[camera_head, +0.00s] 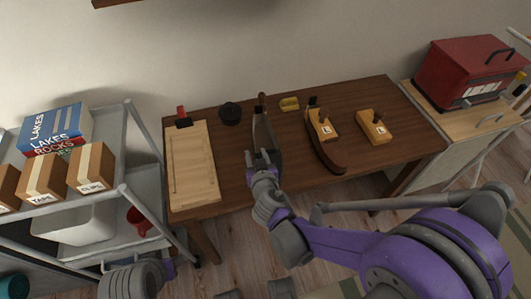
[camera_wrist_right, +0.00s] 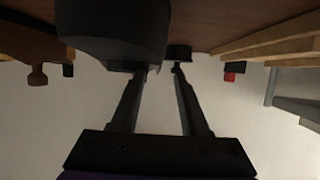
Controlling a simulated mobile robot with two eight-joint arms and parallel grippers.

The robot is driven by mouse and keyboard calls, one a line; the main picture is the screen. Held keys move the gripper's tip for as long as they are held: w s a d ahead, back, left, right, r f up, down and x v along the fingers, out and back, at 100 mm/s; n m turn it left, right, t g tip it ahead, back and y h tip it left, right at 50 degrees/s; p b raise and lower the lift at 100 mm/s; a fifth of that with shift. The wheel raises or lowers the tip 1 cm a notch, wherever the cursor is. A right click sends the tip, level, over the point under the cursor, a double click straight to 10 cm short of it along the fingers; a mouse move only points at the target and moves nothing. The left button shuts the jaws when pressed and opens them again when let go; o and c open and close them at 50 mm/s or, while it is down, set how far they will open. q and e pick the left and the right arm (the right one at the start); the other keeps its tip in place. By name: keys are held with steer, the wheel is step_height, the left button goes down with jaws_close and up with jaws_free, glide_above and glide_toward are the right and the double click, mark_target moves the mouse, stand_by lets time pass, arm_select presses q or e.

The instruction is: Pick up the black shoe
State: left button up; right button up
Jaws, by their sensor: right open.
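A long dark object (camera_head: 266,135), which looks like the black shoe, lies on the brown table with its narrow end toward the wall. My right gripper (camera_head: 263,158) is at its near end, with the jaws open. In the right wrist view, a large dark body (camera_wrist_right: 112,38), seemingly the same object, lies just beyond my open fingers (camera_wrist_right: 158,70), mostly to the left. It overlaps the left fingertip's line of sight; whether they touch cannot be told. My left gripper is not in view; only part of my left arm shows at bottom left.
A shelf cart with boxes (camera_head: 92,168) stands left; a red toolbox (camera_head: 465,72) stands right.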

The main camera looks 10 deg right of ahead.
mark_target(254, 146)
steer(key=b+x, duration=0.1)
steer(key=x, duration=0.4)
steer(key=shift+w, duration=0.25)
jaws_close()
stand_by(1.2)
